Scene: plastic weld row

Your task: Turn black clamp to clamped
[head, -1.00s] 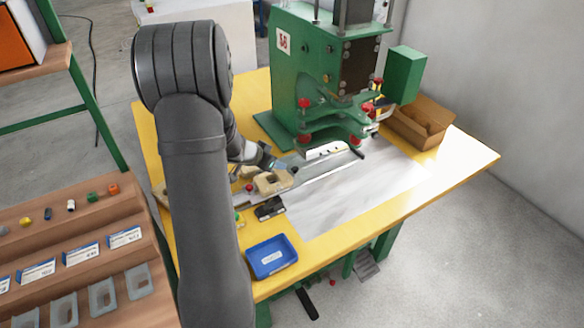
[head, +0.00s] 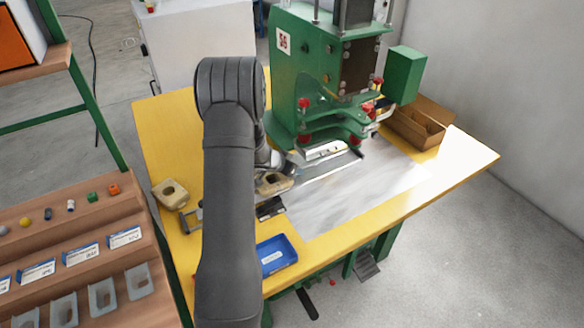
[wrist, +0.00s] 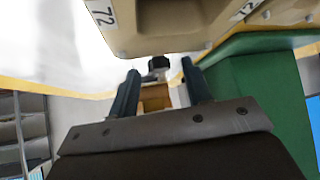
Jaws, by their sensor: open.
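My gripper (wrist: 162,80) is open in the wrist view, its two dark fingers apart. A small black knob-like part (wrist: 158,62), possibly the black clamp, shows just beyond the fingertips, below a beige block (wrist: 165,25) labelled 72. I cannot tell whether the fingers touch it. A yellow-brown piece (wrist: 155,97) shows between the fingers. In the head view my forearm hides the fingertips; they are near a beige block (head: 274,184) on the fixture at the left front of the press. The clamp's position cannot be read there.
A green press (head: 310,90) with red knobs stands at the back of the yellow table (head: 460,165). A black item (head: 270,208) and a blue tray (head: 276,254) lie in front. A second beige block (head: 170,192) sits at the left. A cardboard box (head: 418,122) stands right.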

